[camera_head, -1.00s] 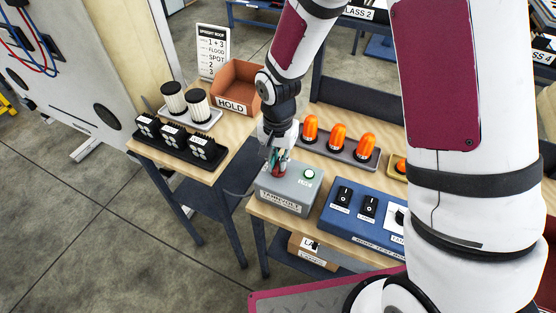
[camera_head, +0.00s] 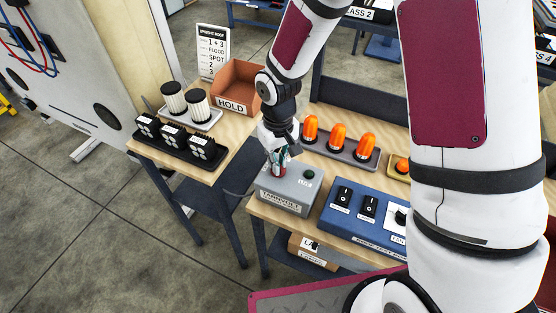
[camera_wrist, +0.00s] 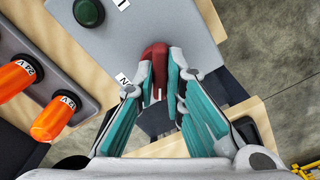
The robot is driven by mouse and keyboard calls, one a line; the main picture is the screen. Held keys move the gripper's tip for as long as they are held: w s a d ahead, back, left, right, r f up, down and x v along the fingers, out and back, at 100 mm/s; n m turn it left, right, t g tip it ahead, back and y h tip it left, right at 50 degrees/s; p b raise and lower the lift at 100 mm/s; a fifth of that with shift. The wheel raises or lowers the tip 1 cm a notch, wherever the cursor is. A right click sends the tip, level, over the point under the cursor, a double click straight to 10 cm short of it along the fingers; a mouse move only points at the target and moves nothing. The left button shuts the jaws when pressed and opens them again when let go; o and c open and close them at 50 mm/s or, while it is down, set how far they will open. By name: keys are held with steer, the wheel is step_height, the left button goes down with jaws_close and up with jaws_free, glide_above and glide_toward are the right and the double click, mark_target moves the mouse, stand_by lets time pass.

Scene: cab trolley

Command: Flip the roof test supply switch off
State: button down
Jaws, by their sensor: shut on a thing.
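The grey supply box (camera_head: 288,192) stands at the left end of the right bench. Its red switch handle shows in the wrist view (camera_wrist: 155,58), between my fingertips. My gripper (camera_head: 278,162) is above the left part of the box, and in the wrist view (camera_wrist: 164,77) its fingers are shut on the red handle. The round green lamp (camera_head: 309,174) on the box top is dark; it also shows in the wrist view (camera_wrist: 88,12). The fingers hide part of the handle and its base.
A blue box with black switches (camera_head: 362,215) stands just right of the grey box. Orange lamps (camera_head: 338,137) stand in a tray behind. A brown HOLD bin (camera_head: 236,87) and black modules (camera_head: 178,143) are on the left bench. A gap separates the benches.

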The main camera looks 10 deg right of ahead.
steer(key=n, duration=0.6)
steer(key=shift+n, duration=0.4)
stand_by(0.4)
steer(key=c, duration=1.7)
jaws_free()
steer(key=shift+o, duration=0.2)
step_height(320, 180, up, 12)
steer(key=shift+r, duration=0.15)
